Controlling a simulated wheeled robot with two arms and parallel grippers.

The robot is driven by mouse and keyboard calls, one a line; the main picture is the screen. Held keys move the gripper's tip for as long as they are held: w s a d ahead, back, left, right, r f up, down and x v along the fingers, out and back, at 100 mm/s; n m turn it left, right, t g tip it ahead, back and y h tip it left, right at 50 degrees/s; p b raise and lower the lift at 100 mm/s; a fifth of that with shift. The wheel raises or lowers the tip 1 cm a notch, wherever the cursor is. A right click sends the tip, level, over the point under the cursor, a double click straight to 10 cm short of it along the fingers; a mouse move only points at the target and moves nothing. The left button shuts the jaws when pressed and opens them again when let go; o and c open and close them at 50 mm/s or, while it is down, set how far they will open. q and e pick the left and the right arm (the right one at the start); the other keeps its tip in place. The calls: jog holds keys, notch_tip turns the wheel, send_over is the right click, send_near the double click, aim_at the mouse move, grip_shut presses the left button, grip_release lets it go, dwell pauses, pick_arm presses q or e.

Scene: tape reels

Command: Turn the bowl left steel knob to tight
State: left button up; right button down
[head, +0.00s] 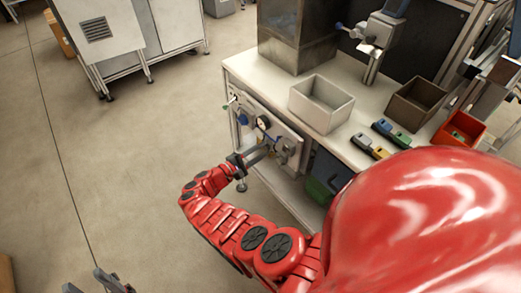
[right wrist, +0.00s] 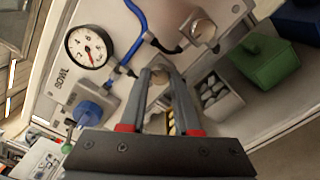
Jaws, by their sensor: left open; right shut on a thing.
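A control panel marked BOWL (right wrist: 60,84) shows in the right wrist view. A steel knob (right wrist: 160,78) sits on it between the fingertips of my right gripper (right wrist: 161,76). The fingers are shut on this knob, which they partly cover. A second steel knob (right wrist: 202,28) stands apart, further up and right in that view. In the head view my right gripper (head: 266,149) reaches the panel on the bench front, and the held knob is hard to make out there. My left gripper (head: 92,281) is open and empty at the bottom edge, far from the panel.
A round gauge (right wrist: 90,47), a blue knob (right wrist: 88,110) and a blue hose (right wrist: 138,15) are close to the right gripper. A green box (right wrist: 265,62) stands beside the panel. On the bench are a grey bin (head: 320,104) and a red bin (head: 460,130).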

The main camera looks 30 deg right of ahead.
jog(key=c, duration=0.6)
grip_release()
jog(key=shift+a, duration=0.1)
jog(key=a+b, duration=0.1)
jog(key=a, duration=0.4)
jog(key=s+a+b, duration=0.1)
jog(key=a+b, duration=0.1)
jog(key=a, duration=0.4)
jog(key=a+b, duration=0.2)
jog(key=a, duration=0.4)
jog(key=shift+s+a, duration=0.1)
jog(key=shift+s, duration=0.1)
